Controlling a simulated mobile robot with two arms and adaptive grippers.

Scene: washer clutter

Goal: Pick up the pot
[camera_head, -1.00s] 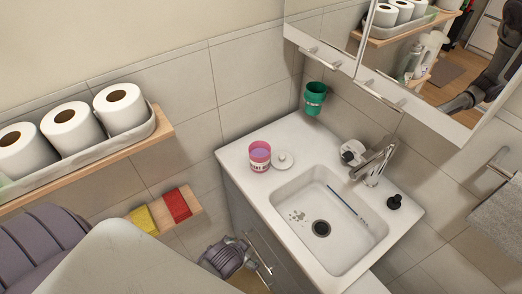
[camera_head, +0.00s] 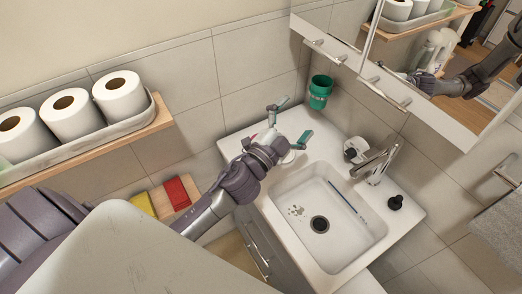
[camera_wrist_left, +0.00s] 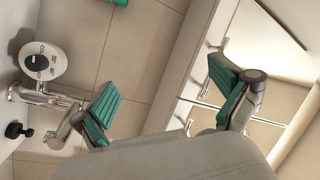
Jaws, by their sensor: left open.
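The pink pot is almost wholly hidden behind my left gripper in the head view; only a small pink-red sliver (camera_head: 252,138) shows beside the wrist. A bit of the white lid (camera_head: 288,158) shows at the gripper's lower side. My left gripper (camera_head: 290,121) is open above the back left of the washbasin counter, its fingers spread toward the wall corner. In the left wrist view its two teal-padded fingers (camera_wrist_left: 166,90) are apart with nothing between them, and the pot is not visible there. My right gripper is not in view.
The sink basin (camera_head: 326,243) holds a toothbrush (camera_head: 345,200). The tap (camera_head: 375,162) stands behind it, with a black stopper (camera_head: 395,202) to the right. A green cup (camera_head: 320,92) hangs on the wall near my fingers. The mirror cabinet (camera_head: 390,95) overhangs the counter's back.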

